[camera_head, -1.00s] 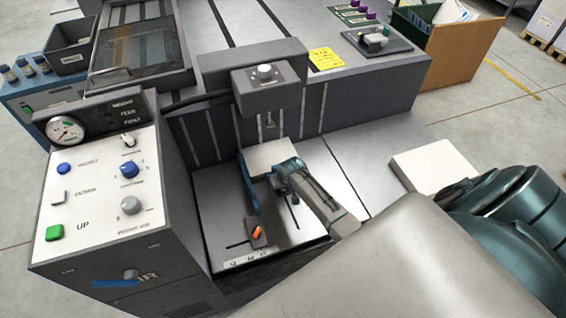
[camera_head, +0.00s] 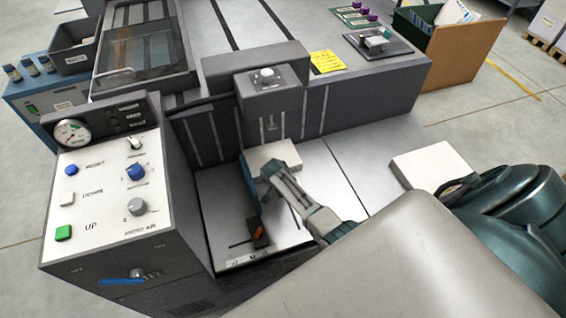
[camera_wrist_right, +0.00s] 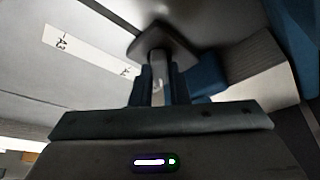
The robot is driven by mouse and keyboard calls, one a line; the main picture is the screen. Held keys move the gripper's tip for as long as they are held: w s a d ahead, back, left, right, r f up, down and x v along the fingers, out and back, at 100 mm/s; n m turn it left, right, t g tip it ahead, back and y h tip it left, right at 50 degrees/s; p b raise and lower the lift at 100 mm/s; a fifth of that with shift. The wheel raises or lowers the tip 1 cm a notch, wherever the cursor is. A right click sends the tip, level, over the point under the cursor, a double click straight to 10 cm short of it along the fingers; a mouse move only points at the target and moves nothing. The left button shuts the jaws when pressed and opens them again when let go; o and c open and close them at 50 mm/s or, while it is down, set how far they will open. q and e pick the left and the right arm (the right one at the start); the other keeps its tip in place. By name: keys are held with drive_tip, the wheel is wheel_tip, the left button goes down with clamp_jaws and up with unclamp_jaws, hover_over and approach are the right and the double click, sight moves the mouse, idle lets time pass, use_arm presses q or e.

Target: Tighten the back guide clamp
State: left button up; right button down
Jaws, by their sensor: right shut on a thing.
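My right gripper (camera_head: 262,188) reaches into the grey machine bay from the right, beside the rear part of the blue guide bar (camera_head: 249,178). In the right wrist view its fingers (camera_wrist_right: 158,88) are shut on a pale, narrow handle (camera_wrist_right: 157,66) below a dark block, which I take to be the back guide clamp (camera_wrist_right: 172,42). In the head view my gripper hides that clamp. The guide also shows in the wrist view (camera_wrist_right: 207,78). My left gripper is not in view.
A control panel (camera_head: 105,190) with buttons and a gauge stands left of the bay. A grey overhanging unit with a knob (camera_head: 267,76) is behind my gripper. A white stack (camera_head: 435,168) lies to the right. A printed scale strip (camera_wrist_right: 78,47) lies on the plate.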

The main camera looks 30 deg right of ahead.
drive_tip(key=shift+m, duration=0.3)
drive_tip(key=c, duration=1.4)
unclamp_jaws()
drive_tip(key=v, duration=1)
drive_tip(key=shift+a+r+p, duration=0.25)
drive_tip(key=shift+r+p, duration=0.05)
drive_tip(key=shift+r, duration=0.05)
drive_tip(key=shift+s, duration=0.1)
